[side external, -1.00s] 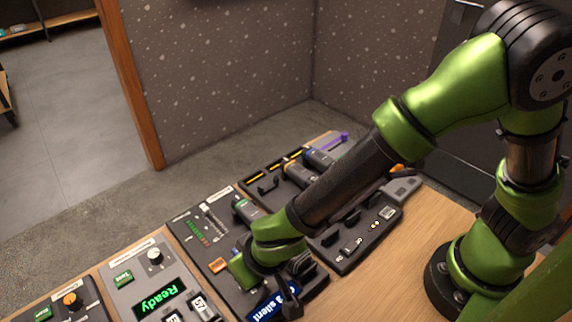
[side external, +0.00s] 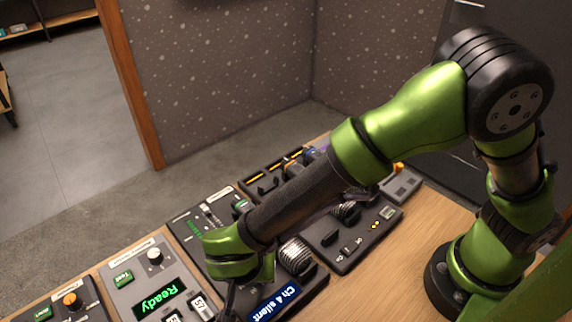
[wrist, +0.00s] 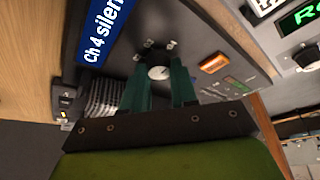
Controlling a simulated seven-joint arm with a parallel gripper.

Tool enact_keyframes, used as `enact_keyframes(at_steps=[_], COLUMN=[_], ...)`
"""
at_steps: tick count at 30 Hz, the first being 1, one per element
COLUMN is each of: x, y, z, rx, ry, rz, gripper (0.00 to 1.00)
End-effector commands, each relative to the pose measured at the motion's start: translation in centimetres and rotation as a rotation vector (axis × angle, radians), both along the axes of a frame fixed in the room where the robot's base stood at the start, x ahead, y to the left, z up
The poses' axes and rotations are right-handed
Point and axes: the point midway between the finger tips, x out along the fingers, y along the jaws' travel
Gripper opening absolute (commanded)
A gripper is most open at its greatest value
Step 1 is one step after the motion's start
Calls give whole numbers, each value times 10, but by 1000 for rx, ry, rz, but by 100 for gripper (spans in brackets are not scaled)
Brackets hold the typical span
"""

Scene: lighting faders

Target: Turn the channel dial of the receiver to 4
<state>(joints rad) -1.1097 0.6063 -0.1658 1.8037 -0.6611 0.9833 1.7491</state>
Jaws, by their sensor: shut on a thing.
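The receiver (side external: 312,285) is a dark unit on the bench with a blue display (side external: 274,302) reading "Ch 4 silent". The display also shows in the wrist view (wrist: 98,32). The channel dial (wrist: 158,72) is a small round knob with a pale face, between printed marks on the panel. My gripper (wrist: 160,84) has its two dark green fingers at either side of the dial and is shut on it. In the side view my gripper (side external: 235,290) points down at the panel, and the dial is hidden behind it.
A ribbed grey part (side external: 295,255) stands close beside my gripper. An orange button (wrist: 214,63) is near the fingers in the wrist view. A panel with a green "Ready" display (side external: 158,299) lies to the left, and a switch panel (side external: 350,240) to the right.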

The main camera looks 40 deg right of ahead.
Motion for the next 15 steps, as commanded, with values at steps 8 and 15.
enact_keyframes(at_steps=[8, 15], x=[-1, -1], y=[1, 1], z=[-2, -3], rx=[1, 1], ry=[3, 4], rz=[-40, -42], gripper=[0, 0])
